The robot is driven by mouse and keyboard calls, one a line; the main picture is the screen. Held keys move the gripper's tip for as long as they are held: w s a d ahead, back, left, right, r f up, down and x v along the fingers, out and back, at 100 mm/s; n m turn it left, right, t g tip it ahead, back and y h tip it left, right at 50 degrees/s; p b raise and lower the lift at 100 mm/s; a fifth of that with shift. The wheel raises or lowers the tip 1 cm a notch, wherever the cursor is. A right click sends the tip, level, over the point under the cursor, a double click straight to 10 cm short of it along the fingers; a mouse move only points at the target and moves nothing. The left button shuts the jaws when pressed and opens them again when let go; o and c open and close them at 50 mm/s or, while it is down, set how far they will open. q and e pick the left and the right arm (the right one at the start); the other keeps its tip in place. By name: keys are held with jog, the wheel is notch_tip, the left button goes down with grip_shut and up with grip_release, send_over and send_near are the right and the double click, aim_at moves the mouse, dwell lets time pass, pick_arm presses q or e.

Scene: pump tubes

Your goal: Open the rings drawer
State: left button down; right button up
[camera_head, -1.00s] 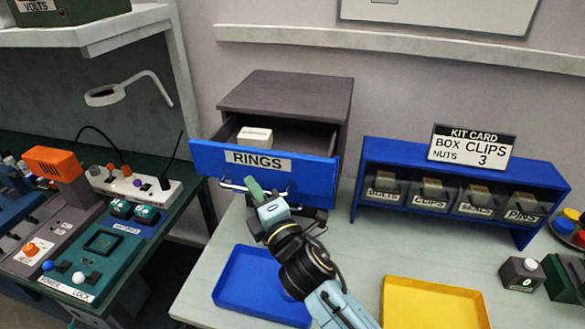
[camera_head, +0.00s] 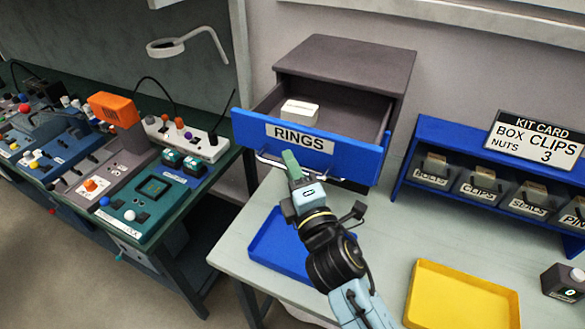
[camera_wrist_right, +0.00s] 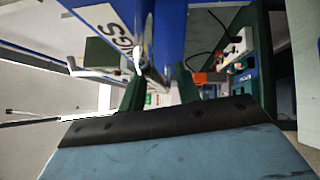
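The rings drawer (camera_head: 300,138) has a blue front with a RINGS label and stands well out of its dark grey cabinet (camera_head: 350,62). A white box (camera_head: 300,112) lies inside it. My right gripper (camera_head: 290,162) is at the silver bar handle (camera_head: 268,159) below the label. In the right wrist view, its two green fingers (camera_wrist_right: 157,92) stand on either side of the handle bar and appear closed on it; the exact contact is partly hidden. The drawer front (camera_wrist_right: 170,35) fills the top of that view. My left gripper is not in view.
A blue tray (camera_head: 262,245) lies below the drawer and a yellow tray (camera_head: 460,300) lies to the right. A blue bin rack (camera_head: 430,130) with a kit card (camera_head: 535,140) stands right of the cabinet. A bench with switches (camera_head: 150,190) is at left.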

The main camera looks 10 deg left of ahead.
jog(key=b+v, duration=0.2)
jog(key=v, duration=1.1)
jog(key=shift+s, duration=0.2)
jog(key=shift+d, duration=0.15)
